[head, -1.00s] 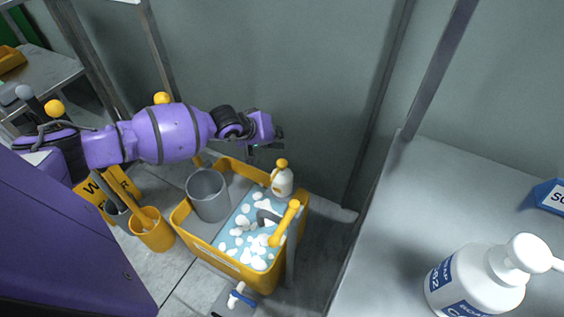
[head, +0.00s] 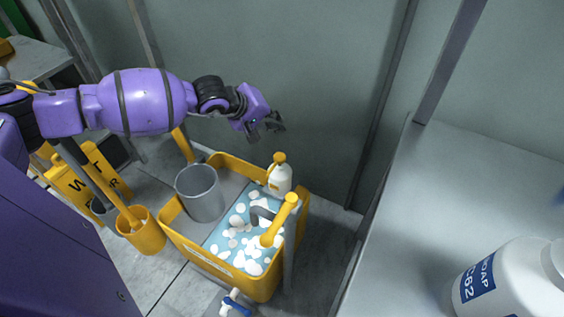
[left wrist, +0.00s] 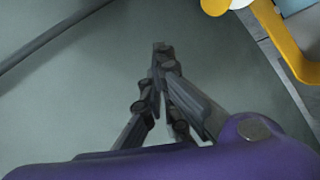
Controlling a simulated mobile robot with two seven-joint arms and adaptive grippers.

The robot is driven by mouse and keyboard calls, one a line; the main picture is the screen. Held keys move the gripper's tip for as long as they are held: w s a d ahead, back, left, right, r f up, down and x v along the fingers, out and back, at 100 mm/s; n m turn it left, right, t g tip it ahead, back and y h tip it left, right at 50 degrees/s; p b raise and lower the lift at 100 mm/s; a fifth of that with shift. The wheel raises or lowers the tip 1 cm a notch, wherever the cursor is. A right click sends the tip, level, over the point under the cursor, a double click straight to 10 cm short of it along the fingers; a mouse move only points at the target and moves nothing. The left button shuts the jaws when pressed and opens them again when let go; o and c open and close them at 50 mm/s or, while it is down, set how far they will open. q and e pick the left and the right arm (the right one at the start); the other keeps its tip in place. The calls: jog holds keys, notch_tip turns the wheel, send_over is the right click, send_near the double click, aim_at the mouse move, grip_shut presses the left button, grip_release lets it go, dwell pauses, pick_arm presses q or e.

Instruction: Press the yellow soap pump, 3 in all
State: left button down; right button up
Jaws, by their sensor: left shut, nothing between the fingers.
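The yellow soap pump (head: 279,158) tops a small white bottle (head: 279,180) standing upright at the back right of the yellow tub (head: 187,255). A yellow piece that looks like the pump head (left wrist: 215,6) shows at the top edge of the left wrist view. My left gripper (head: 274,127) is shut and empty, above and slightly left of the pump, apart from it. In the left wrist view its fingers (left wrist: 161,55) are together with nothing between them. My right gripper is not in view.
The tub holds blue water with white foam, a grey bucket (head: 201,193) beside it and a yellow-ended handle (head: 279,222). A large white soap bottle (head: 510,285) stands on the grey counter (head: 450,190) at right. A wet-floor sign (head: 70,185) stands at left.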

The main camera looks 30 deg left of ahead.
pick_arm(q)
jog(key=shift+s+d+r+n+h+b, duration=0.15)
jog(key=shift+s+d+r+n+b, duration=0.4)
jog(key=shift+n, duration=1.4)
jog(key=shift+s+d+r+n+h+b, duration=0.15)
jog(key=shift+d+n, duration=0.8)
jog(key=shift+n, duration=1.05)
jog(key=shift+s+d+r+n+h+b, duration=0.1)
jog(key=shift+s+d+r+n+b, duration=0.45)
jog(key=shift+n, duration=1.4)
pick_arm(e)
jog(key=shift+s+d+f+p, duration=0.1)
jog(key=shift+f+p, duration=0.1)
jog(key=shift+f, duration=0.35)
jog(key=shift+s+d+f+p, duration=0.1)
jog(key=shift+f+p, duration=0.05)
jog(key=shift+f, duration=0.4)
pick_arm(q)
jog(key=shift+w+d+f, duration=0.2)
jog(key=shift+f, duration=0.1)
